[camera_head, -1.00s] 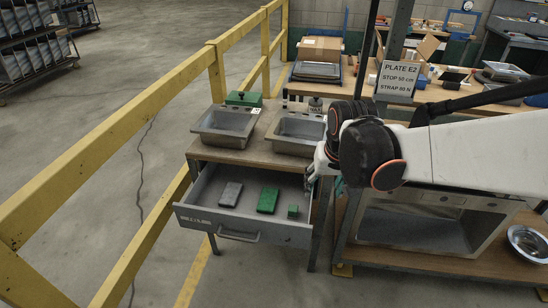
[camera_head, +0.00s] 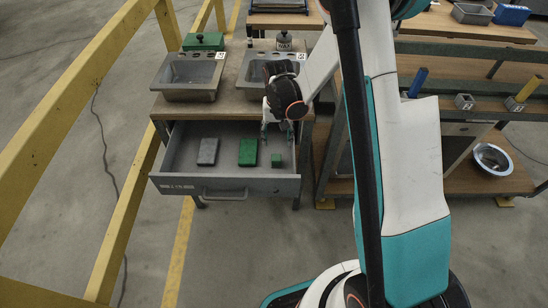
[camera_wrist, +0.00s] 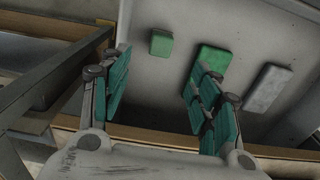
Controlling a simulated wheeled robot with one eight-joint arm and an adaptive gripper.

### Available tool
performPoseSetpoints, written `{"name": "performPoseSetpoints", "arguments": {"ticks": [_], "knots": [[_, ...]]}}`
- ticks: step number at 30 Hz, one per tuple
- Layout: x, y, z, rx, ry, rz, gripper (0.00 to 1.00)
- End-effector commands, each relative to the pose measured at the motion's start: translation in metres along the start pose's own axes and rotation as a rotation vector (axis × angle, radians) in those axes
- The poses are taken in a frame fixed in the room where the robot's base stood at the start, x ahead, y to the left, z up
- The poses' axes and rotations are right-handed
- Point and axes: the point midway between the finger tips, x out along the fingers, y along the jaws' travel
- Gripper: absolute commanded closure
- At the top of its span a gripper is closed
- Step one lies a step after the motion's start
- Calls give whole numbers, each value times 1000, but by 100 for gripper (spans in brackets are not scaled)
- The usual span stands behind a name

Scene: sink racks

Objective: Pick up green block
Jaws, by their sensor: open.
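A small green block (camera_head: 276,160) lies in the open drawer (camera_head: 230,181), at its right side. A larger flat green piece (camera_head: 248,152) lies to its left. In the wrist view the small green block (camera_wrist: 161,43) shows at the top, beyond the fingers, and the larger green piece (camera_wrist: 213,60) is partly behind the right finger. My gripper (camera_head: 277,131) is over the right rear part of the drawer. In the wrist view its two teal-padded fingers (camera_wrist: 160,100) are spread apart with nothing between them. The small block is apart from both fingers.
A grey flat piece (camera_head: 208,151) lies left in the drawer. Two metal sinks stand on the bench above; the left sink (camera_head: 188,76) is clear of my arm. A green box (camera_head: 203,41) sits behind. A yellow railing (camera_head: 75,90) runs at left. A metal bowl (camera_head: 493,158) is at right.

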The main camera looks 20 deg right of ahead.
Motion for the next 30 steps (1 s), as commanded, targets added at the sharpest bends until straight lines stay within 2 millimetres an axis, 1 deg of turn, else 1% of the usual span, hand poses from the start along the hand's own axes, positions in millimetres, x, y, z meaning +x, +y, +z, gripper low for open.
{"name": "performPoseSetpoints", "arguments": {"ticks": [6,10,13,20,22,30], "knots": [[42,0,0,0,0,0,43],[64,0,0,0,1,0,43],[76,0,0,-1,1,0,43],[86,0,0,-1,1,0,43],[91,-1,0,-1,1,0,43],[129,-3,1,-1,1,0,43]]}}
